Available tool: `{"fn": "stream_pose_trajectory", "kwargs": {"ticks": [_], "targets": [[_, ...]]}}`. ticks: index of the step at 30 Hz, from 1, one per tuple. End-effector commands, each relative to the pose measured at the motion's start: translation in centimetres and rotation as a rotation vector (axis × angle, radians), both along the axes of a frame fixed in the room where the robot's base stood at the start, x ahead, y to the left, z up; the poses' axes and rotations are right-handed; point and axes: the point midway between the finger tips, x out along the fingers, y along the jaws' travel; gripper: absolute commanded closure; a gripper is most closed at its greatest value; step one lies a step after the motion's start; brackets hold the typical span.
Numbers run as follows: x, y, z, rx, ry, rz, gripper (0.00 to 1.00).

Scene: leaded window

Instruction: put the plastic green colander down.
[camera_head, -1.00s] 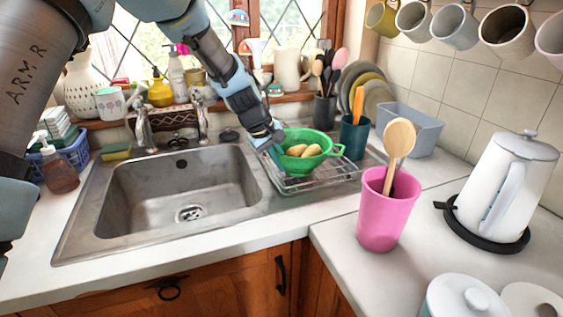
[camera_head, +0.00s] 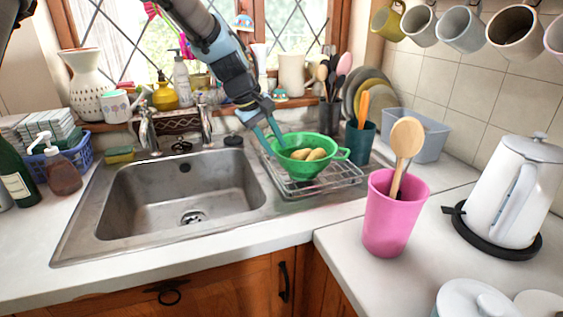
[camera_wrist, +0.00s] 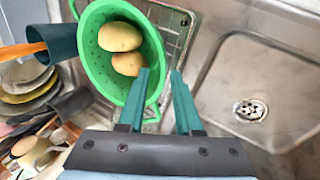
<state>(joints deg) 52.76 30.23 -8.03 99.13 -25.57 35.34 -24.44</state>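The green plastic colander (camera_head: 312,169) sits upright on the wire draining rack (camera_head: 347,175) right of the sink, with potatoes (camera_head: 308,154) in it. In the wrist view the colander (camera_wrist: 93,62) holds two potatoes (camera_wrist: 122,38). My gripper (camera_head: 277,147) is at the colander's left rim. Its two teal fingers are spread apart in the wrist view (camera_wrist: 160,74). One finger lies over the colander's inside and the other outside, with the rim between them and gaps showing. The underside of the colander is mostly hidden.
The empty sink basin (camera_head: 185,196) lies left of the rack. A teal cup (camera_head: 359,144) with an orange-handled utensil stands close behind the colander's right handle. A pink cup (camera_head: 394,220) with a wooden spoon stands at the front right. Taps (camera_head: 206,123) stand behind the sink.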

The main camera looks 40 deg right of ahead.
Motion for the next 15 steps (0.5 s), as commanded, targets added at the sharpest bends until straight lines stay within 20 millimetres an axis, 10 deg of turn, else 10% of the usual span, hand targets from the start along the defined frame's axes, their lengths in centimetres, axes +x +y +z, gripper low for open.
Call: {"fn": "stream_pose_trajectory", "kwargs": {"ticks": [15], "targets": [[0.4,1.6,3.4,0.001,0.001,0.000,0.67]]}}
